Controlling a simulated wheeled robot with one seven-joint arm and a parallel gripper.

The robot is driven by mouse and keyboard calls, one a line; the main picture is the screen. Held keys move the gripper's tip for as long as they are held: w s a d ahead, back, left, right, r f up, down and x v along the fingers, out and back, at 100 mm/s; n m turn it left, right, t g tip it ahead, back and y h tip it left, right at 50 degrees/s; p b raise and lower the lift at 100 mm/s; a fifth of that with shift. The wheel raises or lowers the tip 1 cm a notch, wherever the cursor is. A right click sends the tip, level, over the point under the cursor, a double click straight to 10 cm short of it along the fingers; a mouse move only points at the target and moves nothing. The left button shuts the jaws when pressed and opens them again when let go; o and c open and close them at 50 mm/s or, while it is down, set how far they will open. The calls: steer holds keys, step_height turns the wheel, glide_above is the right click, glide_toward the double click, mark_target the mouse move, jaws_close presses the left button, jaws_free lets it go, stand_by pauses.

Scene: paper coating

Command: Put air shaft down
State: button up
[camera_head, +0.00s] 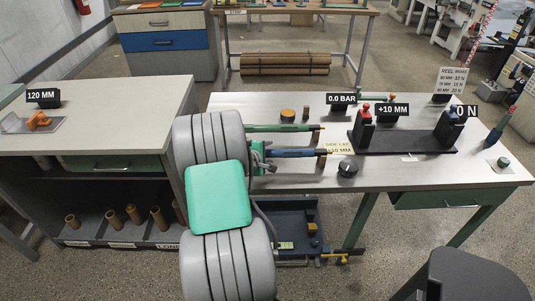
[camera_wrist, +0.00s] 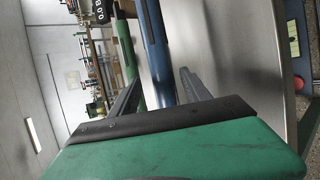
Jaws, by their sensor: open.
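A blue shaft (camera_head: 292,153) with a dark end lies along the left part of the workbench, resting level in a low stand. A green shaft (camera_head: 279,128) lies parallel behind it. Which of them is the air shaft is not labelled. My gripper (camera_head: 266,154) is open at the left end of the blue shaft, partly hidden by my arm. In the wrist view, the blue shaft (camera_wrist: 157,52) runs between the spread fingers of my gripper (camera_wrist: 163,72), and the green shaft (camera_wrist: 128,58) passes to the left. Contact with the fingers cannot be told.
The workbench (camera_head: 440,180) carries a black fixture (camera_head: 405,141) with two uprights, a black knob (camera_head: 348,168) and small signs. A grey cabinet (camera_head: 90,125) stands at the left, with cardboard cores (camera_head: 134,213) on its lower shelf. The bench's front right is clear.

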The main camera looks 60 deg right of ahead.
steer(key=shift+a+f, duration=0.1)
steer(key=shift+f, duration=0.05)
steer(key=v, duration=0.7)
steer(key=shift+a+r, duration=0.25)
steer(key=shift+r, duration=0.1)
